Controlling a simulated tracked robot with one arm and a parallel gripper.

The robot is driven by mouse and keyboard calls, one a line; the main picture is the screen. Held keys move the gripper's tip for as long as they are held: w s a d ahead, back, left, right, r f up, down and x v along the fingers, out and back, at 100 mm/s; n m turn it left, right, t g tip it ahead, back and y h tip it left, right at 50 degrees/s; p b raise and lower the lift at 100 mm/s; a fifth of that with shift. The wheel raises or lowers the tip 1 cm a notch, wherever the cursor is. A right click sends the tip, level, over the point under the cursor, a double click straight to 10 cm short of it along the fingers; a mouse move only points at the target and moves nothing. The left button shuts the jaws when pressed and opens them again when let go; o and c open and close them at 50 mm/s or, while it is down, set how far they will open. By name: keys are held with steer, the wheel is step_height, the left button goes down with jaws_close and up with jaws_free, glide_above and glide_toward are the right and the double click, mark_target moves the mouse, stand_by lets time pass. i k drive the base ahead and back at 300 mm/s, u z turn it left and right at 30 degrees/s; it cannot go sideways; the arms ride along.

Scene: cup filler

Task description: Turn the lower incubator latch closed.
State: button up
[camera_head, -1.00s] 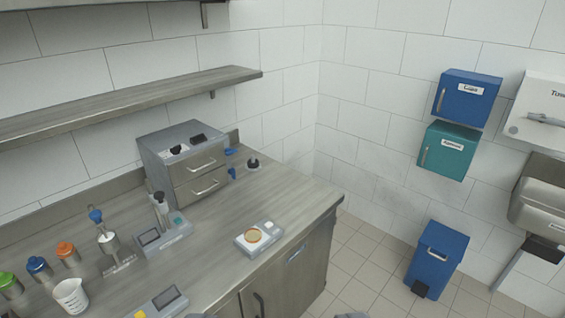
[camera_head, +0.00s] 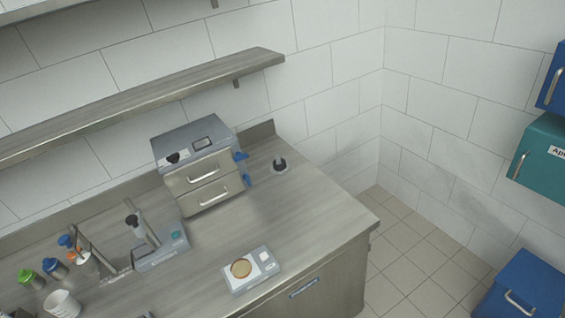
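The incubator (camera_head: 198,145) is a grey box with two stacked steel-fronted compartments, standing at the back of the counter against the wall. Its upper door (camera_head: 200,171) and lower door (camera_head: 204,195) each have a bar handle, and both look shut. Two blue latches sit at its right side: an upper latch (camera_head: 241,156) and a lower latch (camera_head: 247,180). They are small here, and I cannot tell clearly how each one is turned. My gripper is not in view.
A small scale with a round dish (camera_head: 251,269) sits on the front of the counter (camera_head: 320,218). A dark round holder (camera_head: 280,165) stands right of the incubator. An instrument (camera_head: 158,248) and several capped bottles are at left. A shelf (camera_head: 150,103) hangs above.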

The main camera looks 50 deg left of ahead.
mark_target(248, 180)
steer(key=u, duration=0.25)
steer(key=i, duration=1.15)
steer(key=u, duration=0.55)
